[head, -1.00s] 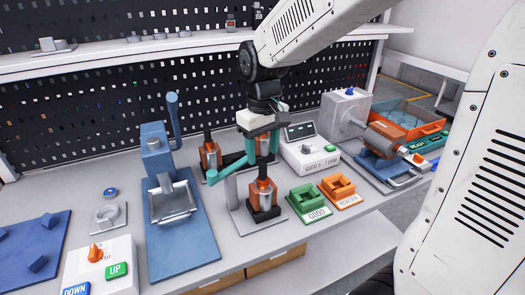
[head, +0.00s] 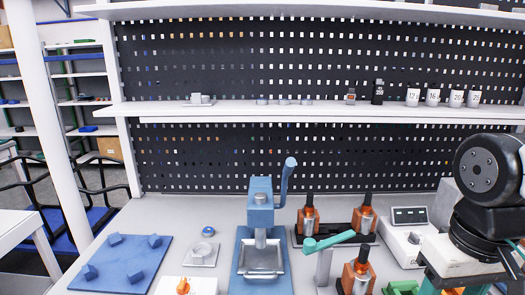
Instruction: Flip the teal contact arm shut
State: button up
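The teal contact arm (head: 330,241) slants over a grey upright plate (head: 323,268) near the bottom centre. Its rounded end is at the left and lower, and its other end rises to the right. An orange and black part (head: 357,272) stands beside the plate, just below the arm's right end, and I see no contact between them. My gripper (head: 464,280) is at the lower right, clear of the contact arm. Its teal fingers are spread apart on a white body. The fingertips are cut off by the frame edge, and I see nothing held.
A blue press with a raised lever (head: 287,180) stands left of the contact arm. Two orange and black parts (head: 308,216) stand behind it. A grey display box (head: 407,232) is at the right. A blue mat (head: 122,262) lies at the left. A shelf (head: 250,110) crosses above.

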aim_at(310, 247)
jog(key=k, duration=1.35)
jog(key=u, duration=0.6)
jog(key=i, duration=1.1)
jog(key=z, duration=0.6)
